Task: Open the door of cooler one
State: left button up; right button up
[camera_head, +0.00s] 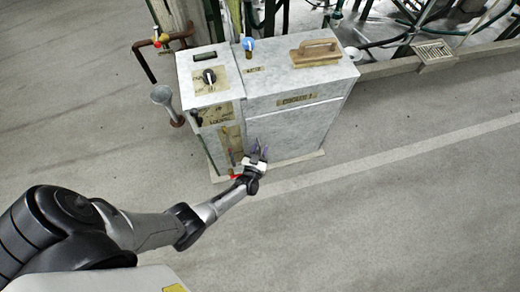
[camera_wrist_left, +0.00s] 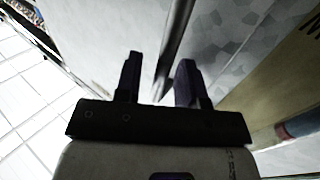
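A grey metal cabinet, the cooler (camera_head: 300,130), stands on the floor in the head view. In the left wrist view the fingers of my left gripper (camera_wrist_left: 158,82) are apart. A slim, dark upright bar, perhaps the door handle (camera_wrist_left: 177,40), runs down between or just beyond them; I cannot tell whether they touch it. The door looks shut. My right gripper is not in view.
On the cabinet top are a wooden-handled tool (camera_head: 316,52), a blue valve (camera_head: 248,44) and a black knob (camera_head: 209,76). A grey funnel-topped pipe (camera_head: 165,100) stands left of it. Pipes and a low ledge run behind. The floor in front and to the right is clear.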

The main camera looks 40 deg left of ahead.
pick_arm(q)
grip_shut()
dwell(0.3)
dwell(0.3)
